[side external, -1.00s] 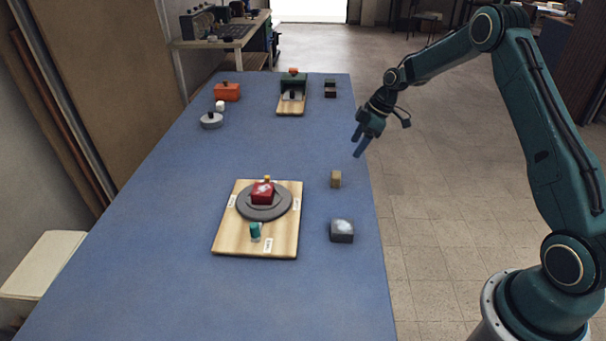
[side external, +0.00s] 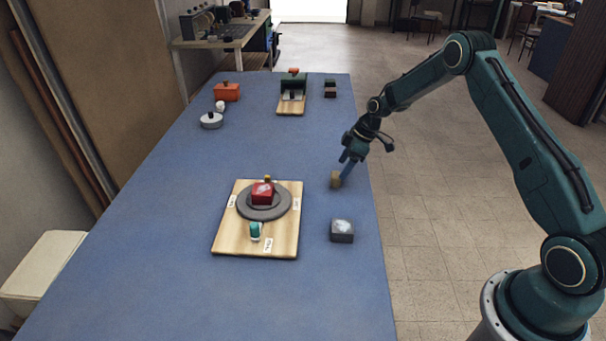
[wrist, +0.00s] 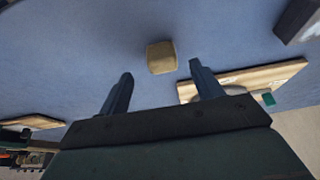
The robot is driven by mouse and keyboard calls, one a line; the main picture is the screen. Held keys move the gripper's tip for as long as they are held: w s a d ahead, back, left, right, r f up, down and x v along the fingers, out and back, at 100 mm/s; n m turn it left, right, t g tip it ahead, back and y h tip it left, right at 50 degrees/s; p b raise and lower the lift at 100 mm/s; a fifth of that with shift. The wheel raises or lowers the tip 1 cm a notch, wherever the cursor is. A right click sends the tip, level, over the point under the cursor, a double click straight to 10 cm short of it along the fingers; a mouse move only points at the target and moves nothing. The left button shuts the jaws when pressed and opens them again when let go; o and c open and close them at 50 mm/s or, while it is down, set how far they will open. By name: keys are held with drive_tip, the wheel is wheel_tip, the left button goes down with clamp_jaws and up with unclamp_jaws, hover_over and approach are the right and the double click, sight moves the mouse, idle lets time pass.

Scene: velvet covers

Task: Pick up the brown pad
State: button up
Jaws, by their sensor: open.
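The brown pad (side external: 335,180) is a small tan-brown block on the blue table, near its right edge. It also shows in the wrist view (wrist: 161,57), just beyond my fingertips and between their lines. My gripper (side external: 345,168) is open and empty, pointing down close above and beside the pad. In the wrist view its two fingers (wrist: 160,75) stand apart with the pad not between them. One finger partly overlaps the pad's edge in the side view.
A wooden board (side external: 226,243) with a grey turntable (side external: 245,208), a red block (side external: 262,193) and a teal piece (side external: 255,231) lies left of the pad. A dark grey block (side external: 342,232) sits nearer the camera. The table (side external: 160,270) is bare at the front left.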

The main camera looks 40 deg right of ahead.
sight(338, 174)
drive_tip(key=shift+x, duration=2.55)
drive_tip(key=shift+a, duration=0.2)
drive_tip(key=shift+s, duration=0.1)
drive_tip(key=c, duration=1)
